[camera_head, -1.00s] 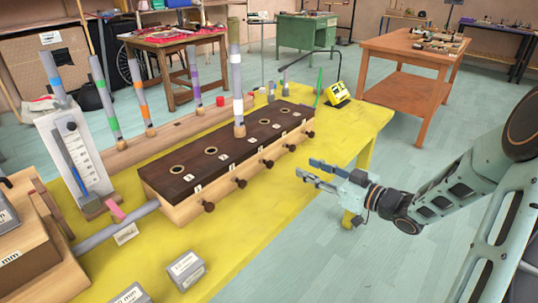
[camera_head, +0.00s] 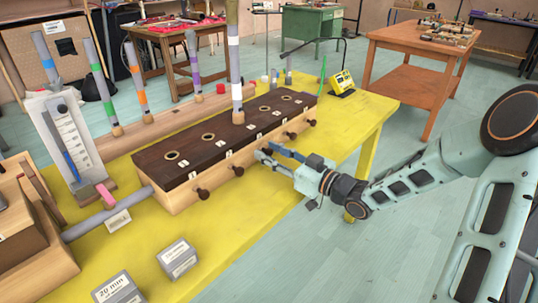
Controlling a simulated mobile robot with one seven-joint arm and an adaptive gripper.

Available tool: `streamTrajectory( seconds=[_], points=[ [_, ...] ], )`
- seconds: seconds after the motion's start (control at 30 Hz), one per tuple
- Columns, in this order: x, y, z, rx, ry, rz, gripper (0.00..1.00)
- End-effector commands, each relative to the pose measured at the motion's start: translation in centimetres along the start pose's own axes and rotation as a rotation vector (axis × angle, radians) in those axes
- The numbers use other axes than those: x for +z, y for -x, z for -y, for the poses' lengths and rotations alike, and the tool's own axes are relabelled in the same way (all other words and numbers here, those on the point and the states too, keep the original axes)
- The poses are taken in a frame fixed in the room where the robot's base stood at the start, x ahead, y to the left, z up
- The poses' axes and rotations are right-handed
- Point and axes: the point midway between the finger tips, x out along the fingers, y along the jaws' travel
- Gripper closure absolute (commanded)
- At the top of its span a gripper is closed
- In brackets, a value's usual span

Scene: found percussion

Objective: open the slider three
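The slider box (camera_head: 185,190) is a long pale wooden case with a dark top, numbered labels, round holes and a row of dark knobs along its front. The first knob (camera_head: 203,194) and the second knob (camera_head: 238,171) show clearly. The third knob is hidden behind my gripper's fingertips. A grey tube with white bands (camera_head: 236,75) stands upright at the third hole. My gripper (camera_head: 266,152) is at the box's front face, at the third knob's place. Its two fingers look apart; whether they touch the knob I cannot tell.
The box stands on a yellow table (camera_head: 235,225). Grey weight blocks (camera_head: 177,258) sit near its front edge. A rack of coloured tubes (camera_head: 165,125) stands behind the box. Free floor lies to the right.

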Motion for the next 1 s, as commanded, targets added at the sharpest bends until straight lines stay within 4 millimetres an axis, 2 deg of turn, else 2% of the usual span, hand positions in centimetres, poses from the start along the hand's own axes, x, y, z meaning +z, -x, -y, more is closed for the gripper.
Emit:
streamTrajectory(
  seconds=[0.37, 0.67, 1.0],
  points=[
    [-0.04, -0.64, -0.04, 0.001, -0.001, 0.000, 0.66],
    [-0.03, -0.62, -0.03, 0.001, -0.001, 0.000, 0.99],
    [-0.06, -0.40, -0.06, 0.002, -0.001, 0.001, 1.00]
  ],
)
